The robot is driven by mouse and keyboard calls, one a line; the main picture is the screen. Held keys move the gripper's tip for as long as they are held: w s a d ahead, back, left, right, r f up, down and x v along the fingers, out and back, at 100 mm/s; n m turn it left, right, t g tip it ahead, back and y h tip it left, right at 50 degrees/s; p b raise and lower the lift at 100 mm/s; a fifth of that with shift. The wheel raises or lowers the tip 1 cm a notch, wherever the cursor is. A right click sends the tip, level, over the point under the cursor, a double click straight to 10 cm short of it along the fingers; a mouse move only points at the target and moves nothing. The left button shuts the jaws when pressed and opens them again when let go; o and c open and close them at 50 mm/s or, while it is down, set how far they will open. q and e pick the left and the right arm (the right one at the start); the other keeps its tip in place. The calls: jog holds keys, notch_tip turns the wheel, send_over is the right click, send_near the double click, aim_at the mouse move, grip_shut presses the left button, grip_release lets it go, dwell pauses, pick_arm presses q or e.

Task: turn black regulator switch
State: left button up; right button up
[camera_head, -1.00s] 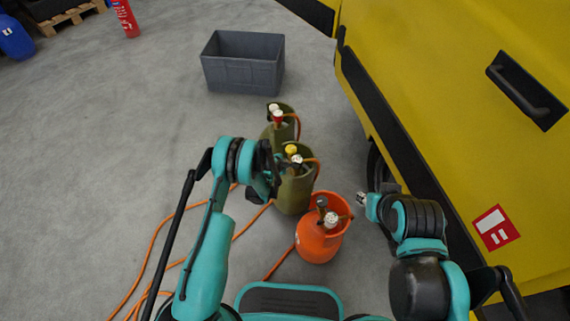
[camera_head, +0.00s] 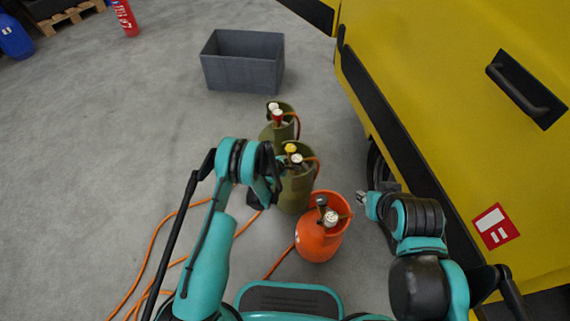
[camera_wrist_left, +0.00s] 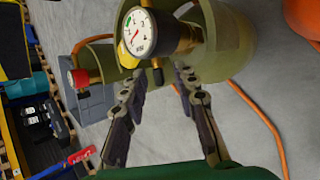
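The nearer olive cylinder (camera_head: 298,193) has a yellow knob (camera_head: 290,148) and a regulator with a white gauge (camera_head: 297,158).
An orange cylinder (camera_head: 312,242) stands in front, and another olive cylinder with a red knob (camera_head: 278,118) behind. Orange hoses (camera_head: 150,245) lie on the floor at left. A grey crate (camera_head: 242,75) stands farther back. A yellow vehicle (camera_head: 440,80) closes off the right side.

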pick_arm(q)
notch_tip(320, 180, up, 10)
jog(key=shift+r, duration=0.1)
dwell(0.4)
jog(key=f+g, duration=0.2)
jog(key=f, duration=0.1)
jog(key=f+n+g+h, duration=0.1)
jog(key=f+g, duration=0.1)
jog(key=f, duration=0.1)
jog(key=w+f+g+h, duration=0.1)
jog(key=f+g, duration=0.1)
jog(key=f, duration=0.1)
jog(key=shift+a+n+g, duration=0.1)
jog(key=shift+n+g, duration=0.2)
jog(key=shift+g, duration=0.1)
grip_shut()
